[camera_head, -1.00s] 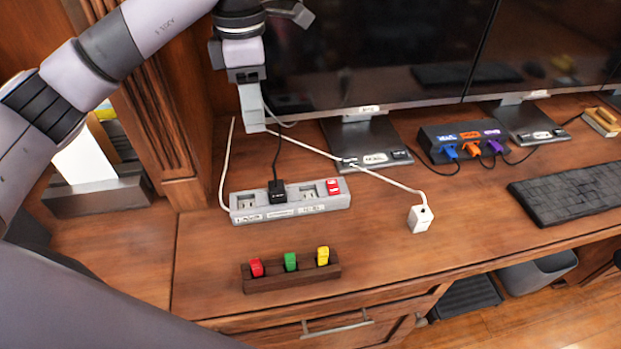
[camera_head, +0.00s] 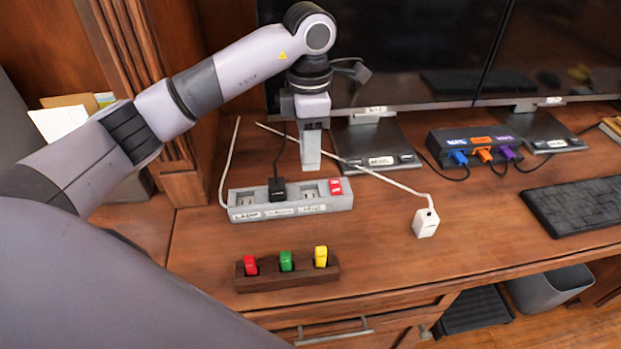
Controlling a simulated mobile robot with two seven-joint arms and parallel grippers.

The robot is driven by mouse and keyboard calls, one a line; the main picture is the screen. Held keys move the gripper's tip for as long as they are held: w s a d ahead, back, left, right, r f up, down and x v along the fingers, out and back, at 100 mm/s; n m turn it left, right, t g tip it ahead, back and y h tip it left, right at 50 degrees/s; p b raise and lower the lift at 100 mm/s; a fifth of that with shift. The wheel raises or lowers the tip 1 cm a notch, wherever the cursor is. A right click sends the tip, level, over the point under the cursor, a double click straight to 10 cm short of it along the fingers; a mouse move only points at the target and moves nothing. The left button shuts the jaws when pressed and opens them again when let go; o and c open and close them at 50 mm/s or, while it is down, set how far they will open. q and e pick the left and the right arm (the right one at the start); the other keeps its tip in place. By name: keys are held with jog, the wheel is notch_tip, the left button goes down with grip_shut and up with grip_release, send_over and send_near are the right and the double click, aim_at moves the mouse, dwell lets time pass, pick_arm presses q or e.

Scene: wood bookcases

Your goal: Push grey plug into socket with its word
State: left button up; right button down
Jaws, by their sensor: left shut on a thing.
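My left gripper (camera_head: 310,150) is shut and points down, just behind and above the right part of the grey power strip (camera_head: 225,197). It holds a small grey thing that I take for the grey plug; the fingers and plug are hard to tell apart. The strip's left socket (camera_head: 246,201) and right socket (camera_head: 311,193) are empty. A black plug (camera_head: 277,189) with a black cord sits in the middle socket. White word labels (camera_head: 313,208) line the strip's front, too small to read surely. A gap between gripper and strip cannot be judged exactly. My right gripper is not in view.
A wooden block (camera_head: 288,283) with red, green and yellow pieces stands in front of the strip. A white plug (camera_head: 426,223) on a white cable lies to the right. The monitor stand (camera_head: 372,137) is behind. A hub (camera_head: 475,145) and keyboard (camera_head: 575,207) are farther right.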

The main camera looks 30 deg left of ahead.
pick_arm(q)
notch_tip(320, 180, down, 4)
jog(key=shift+f, duration=2.55)
jog(key=o, duration=1.2)
notch_tip(320, 180, up, 12)
jog(key=shift+r, duration=0.1)
